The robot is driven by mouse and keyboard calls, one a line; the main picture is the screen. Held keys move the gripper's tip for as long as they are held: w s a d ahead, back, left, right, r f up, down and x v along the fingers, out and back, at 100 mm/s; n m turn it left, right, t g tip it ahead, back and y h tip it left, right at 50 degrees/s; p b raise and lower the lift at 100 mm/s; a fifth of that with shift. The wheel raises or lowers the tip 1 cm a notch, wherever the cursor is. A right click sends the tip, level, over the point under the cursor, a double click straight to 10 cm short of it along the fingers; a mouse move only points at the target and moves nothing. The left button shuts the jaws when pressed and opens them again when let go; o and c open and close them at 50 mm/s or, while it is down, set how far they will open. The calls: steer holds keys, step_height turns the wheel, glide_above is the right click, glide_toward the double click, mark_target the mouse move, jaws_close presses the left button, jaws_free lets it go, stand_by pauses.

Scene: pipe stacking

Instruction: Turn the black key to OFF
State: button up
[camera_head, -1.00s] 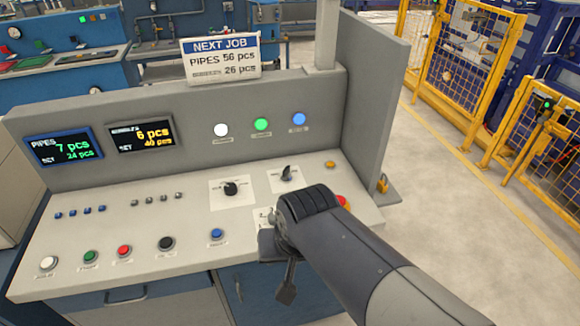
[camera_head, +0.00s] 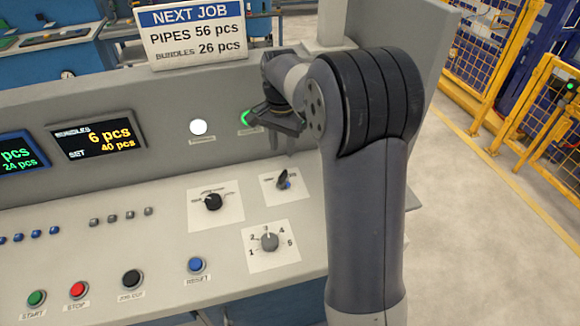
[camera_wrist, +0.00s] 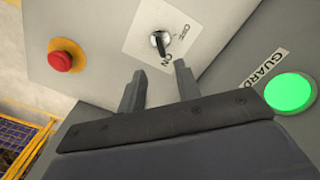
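The black key (camera_head: 283,179) sits in a white plate on the sloped panel, right of a black rotary knob.
A red emergency button (camera_wrist: 66,55) lies left of the key in the wrist view. A green guard light (camera_wrist: 289,92) is close on the right. The black rotary knob (camera_head: 213,202) and the grey numbered dial (camera_head: 270,241) are near the key.

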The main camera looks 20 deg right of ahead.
mark_target(283, 173)
step_height(283, 173, down, 11)
steer(key=shift+r+p, duration=0.1)
steer(key=shift+p, duration=0.55)
steer(key=shift+c, duration=0.5)
jaws_close()
